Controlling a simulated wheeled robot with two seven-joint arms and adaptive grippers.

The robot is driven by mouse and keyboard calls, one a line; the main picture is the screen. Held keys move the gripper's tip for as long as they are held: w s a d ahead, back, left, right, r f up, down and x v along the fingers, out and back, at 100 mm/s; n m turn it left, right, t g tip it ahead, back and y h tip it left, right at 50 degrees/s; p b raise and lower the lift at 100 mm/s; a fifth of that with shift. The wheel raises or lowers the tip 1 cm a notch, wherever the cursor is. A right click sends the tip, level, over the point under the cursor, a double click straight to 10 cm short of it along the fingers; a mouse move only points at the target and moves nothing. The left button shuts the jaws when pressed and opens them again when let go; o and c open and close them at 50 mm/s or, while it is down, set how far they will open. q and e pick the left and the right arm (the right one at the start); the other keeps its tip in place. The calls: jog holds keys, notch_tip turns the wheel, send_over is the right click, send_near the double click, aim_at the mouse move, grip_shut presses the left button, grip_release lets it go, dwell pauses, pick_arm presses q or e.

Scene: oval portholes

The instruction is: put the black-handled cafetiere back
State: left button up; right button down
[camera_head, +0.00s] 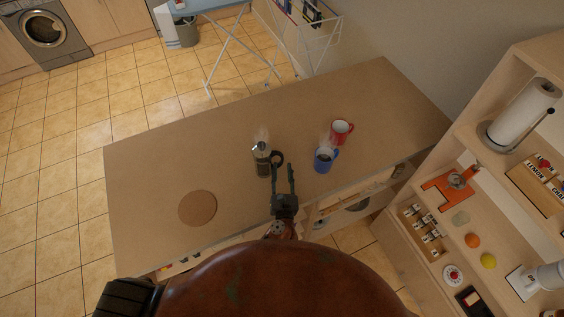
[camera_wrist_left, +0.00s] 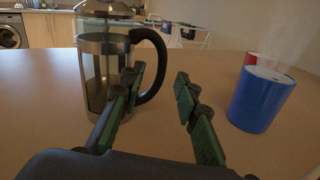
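The black-handled cafetiere (camera_head: 262,162) stands upright on the wooden counter, steaming, with dark liquid inside. It also shows large in the left wrist view (camera_wrist_left: 104,62), its black handle (camera_wrist_left: 160,62) curving to the right. My left gripper (camera_head: 283,168) is open, its two green fingers just right of and nearer than the cafetiere. In the left wrist view the left finger overlaps the glass and the lower handle, and the handle's curve shows in the gap between the fingers; I cannot tell whether they touch. Nothing is gripped. My right gripper is not in view.
A blue mug (camera_head: 324,160) stands right of the left gripper, with a red mug (camera_head: 341,131) behind it. A round cork mat (camera_head: 197,208) lies bare at the counter's left. A shelf unit (camera_head: 482,107) with several small items stands at the right. The counter's far left is clear.

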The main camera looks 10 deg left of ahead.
pick_arm(q)
jog(key=b+v, duration=0.1)
jog(key=v, duration=0.6)
jog(key=shift+s, duration=0.1)
